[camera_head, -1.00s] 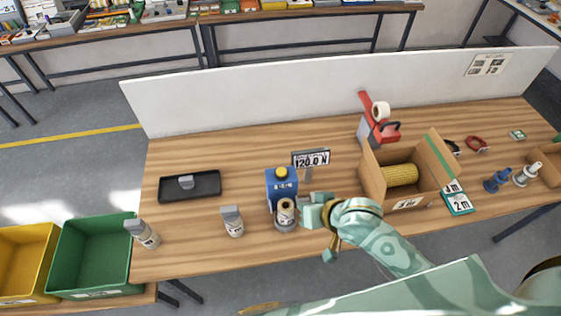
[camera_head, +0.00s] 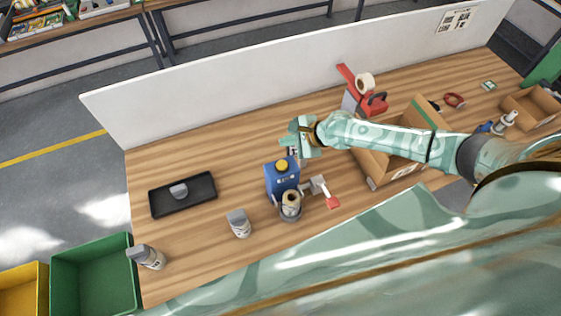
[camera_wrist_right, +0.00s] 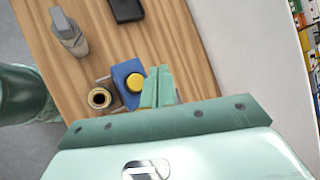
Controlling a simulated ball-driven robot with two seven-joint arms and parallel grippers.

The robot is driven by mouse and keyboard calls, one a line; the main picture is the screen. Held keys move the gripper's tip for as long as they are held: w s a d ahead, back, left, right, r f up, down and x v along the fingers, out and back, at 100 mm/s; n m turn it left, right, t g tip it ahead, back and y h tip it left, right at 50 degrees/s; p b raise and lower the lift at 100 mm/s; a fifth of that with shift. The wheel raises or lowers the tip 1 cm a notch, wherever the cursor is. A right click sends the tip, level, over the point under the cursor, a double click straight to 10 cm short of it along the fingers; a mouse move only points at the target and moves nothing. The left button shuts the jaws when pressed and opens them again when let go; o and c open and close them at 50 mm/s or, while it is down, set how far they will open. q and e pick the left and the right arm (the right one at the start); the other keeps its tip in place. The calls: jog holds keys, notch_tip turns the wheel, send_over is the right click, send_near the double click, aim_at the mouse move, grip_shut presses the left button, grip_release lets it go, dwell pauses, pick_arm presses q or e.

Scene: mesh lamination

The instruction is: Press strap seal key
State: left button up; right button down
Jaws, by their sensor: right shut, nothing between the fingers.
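A blue device (camera_head: 281,180) with a round yellow button (camera_head: 282,164) on top stands upright near the middle of the table. No label on it is readable as the strap seal key. In the wrist view the device (camera_wrist_right: 124,76) and its yellow button (camera_wrist_right: 137,83) show just left of the fingertips. My right gripper (camera_head: 296,148) is shut and empty, above and slightly behind the device; contact cannot be told. In the wrist view its fingers (camera_wrist_right: 158,86) lie together. A grey lever with a red end (camera_head: 333,201) is at the device's right. My left gripper is not in view.
A roll in a round holder (camera_head: 291,205) stands in front of the device, and a grey-topped bottle (camera_head: 239,224) to its left. A black tray (camera_head: 158,204) lies further left. An open cardboard box (camera_head: 374,172) is under my right forearm. A white panel (camera_head: 230,86) stands along the back.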

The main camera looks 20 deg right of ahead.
jog(key=b, duration=0.5)
send_over(285, 165)
notch_tip(285, 165, down, 7)
jog(key=shift+d, duration=0.1)
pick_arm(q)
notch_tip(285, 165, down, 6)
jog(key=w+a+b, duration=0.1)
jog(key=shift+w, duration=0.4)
pick_arm(e)
jog(key=shift+f, duration=0.85)
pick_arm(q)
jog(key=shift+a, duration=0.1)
pick_arm(e)
jog(key=shift+f, duration=0.15)
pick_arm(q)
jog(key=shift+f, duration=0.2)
pick_arm(e)
jog(key=shift+f, duration=0.25)
